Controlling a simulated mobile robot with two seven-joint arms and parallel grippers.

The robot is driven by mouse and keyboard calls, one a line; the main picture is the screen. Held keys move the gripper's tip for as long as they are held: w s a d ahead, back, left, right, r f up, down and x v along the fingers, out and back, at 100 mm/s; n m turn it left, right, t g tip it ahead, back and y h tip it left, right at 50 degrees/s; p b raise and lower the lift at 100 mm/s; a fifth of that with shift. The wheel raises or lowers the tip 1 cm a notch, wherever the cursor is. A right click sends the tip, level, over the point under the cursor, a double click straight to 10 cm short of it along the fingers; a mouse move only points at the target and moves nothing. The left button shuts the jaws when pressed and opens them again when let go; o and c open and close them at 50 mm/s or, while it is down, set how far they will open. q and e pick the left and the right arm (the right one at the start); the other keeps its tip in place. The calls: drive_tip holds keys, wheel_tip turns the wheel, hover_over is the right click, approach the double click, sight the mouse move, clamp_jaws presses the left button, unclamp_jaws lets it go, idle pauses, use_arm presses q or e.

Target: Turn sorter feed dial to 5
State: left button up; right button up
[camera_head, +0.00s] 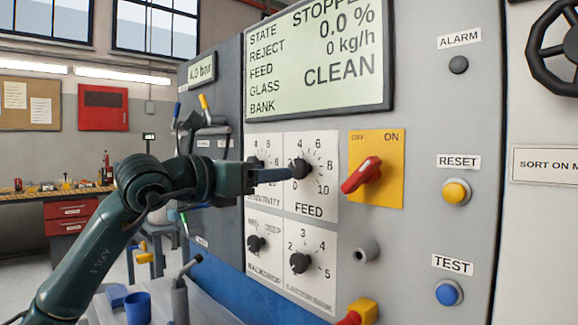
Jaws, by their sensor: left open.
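The feed dial (299,169) is a black knob on a white plate labelled FEED, with a scale of which 4, 6, 8, 10 and a 0 are readable. My left gripper (284,174) reaches in from the left, its fingers pointing at the feed knob. The fingertips are at or very close to the knob's left side; I cannot tell whether they touch it. The gripper is open, though the gap between the fingers is hard to see. The arm and gripper hide much of the sensitivity plate (263,202). My right gripper is not in view.
A red switch (362,175) on a yellow plate sits just right of the feed dial. Two more black knobs, backdrop (256,244) and another (300,263), are below. The display (318,60) reads STOPPED. Reset (456,192) and test (448,293) buttons are farther right.

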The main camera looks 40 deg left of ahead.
sight(295, 170)
use_arm(q)
drive_tip(key=w, duration=0.2)
drive_tip(key=w+p, duration=0.1)
drive_tip(key=w, duration=0.1)
drive_tip(key=shift+w+d+r, duration=0.1)
drive_tip(key=shift+w+d, duration=0.1)
drive_tip(key=shift+w, duration=0.15)
drive_tip(key=shift+w+p, duration=0.3)
drive_tip(key=shift+w, duration=0.4)
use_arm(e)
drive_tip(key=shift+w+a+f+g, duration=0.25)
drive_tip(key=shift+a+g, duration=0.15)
use_arm(q)
drive_tip(key=c, duration=0.9)
drive_tip(key=shift+f+m+b, duration=0.25)
drive_tip(key=shift+m+b, duration=0.35)
drive_tip(key=shift+b, duration=0.2)
drive_tip(key=shift+c, duration=0.4)
drive_tip(key=shift+m+b, duration=0.45)
drive_tip(key=shift+m, duration=0.05)
drive_tip(key=m+b, duration=0.1)
drive_tip(key=m, duration=0.2)
drive_tip(key=shift+r, duration=0.2)
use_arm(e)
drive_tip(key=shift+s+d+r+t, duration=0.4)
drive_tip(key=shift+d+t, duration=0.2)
